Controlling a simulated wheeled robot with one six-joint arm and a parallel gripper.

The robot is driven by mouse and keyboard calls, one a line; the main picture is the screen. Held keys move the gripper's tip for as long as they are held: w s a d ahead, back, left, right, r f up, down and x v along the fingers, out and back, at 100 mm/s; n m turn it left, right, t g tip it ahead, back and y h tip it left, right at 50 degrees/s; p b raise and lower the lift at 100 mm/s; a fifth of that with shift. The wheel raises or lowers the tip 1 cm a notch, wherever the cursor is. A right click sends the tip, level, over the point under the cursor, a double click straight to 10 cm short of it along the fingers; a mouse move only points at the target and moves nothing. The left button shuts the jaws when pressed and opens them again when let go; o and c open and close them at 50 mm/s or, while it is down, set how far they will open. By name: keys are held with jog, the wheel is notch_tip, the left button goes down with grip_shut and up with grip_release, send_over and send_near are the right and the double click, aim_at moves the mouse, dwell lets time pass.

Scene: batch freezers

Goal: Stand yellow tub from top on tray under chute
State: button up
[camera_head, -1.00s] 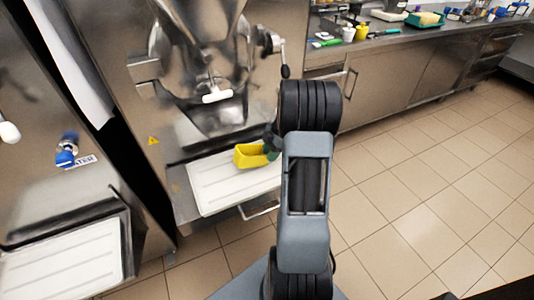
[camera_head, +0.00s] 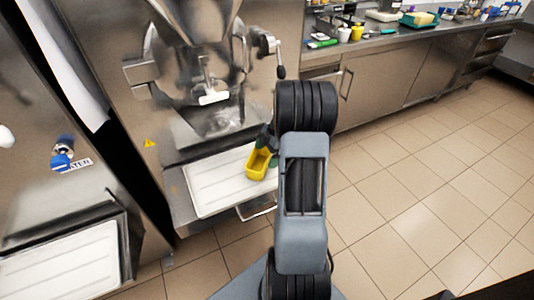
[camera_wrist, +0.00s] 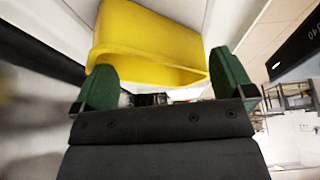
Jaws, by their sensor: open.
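The yellow tub (camera_head: 258,163) is over the right part of the white ribbed tray (camera_head: 215,182) under the freezer's chute (camera_head: 212,92). My gripper (camera_head: 271,148) is right beside the tub, partly hidden behind my arm. In the wrist view the tub (camera_wrist: 150,45) fills the space just beyond and between the two green fingertips (camera_wrist: 166,78). The jaws are open, and contact with the tub is unclear.
The steel freezer front stands behind the tray, with a crank handle (camera_head: 279,60) at its right. Another white tray (camera_head: 70,265) is at the lower left. A counter (camera_head: 400,45) with small tubs and tools stands at the back right. The tiled floor is clear.

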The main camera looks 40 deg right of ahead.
jog(key=p+v, duration=0.1)
jog(key=v, duration=1.2)
jog(key=shift+d+r, duration=0.15)
jog(key=shift+r, duration=0.2)
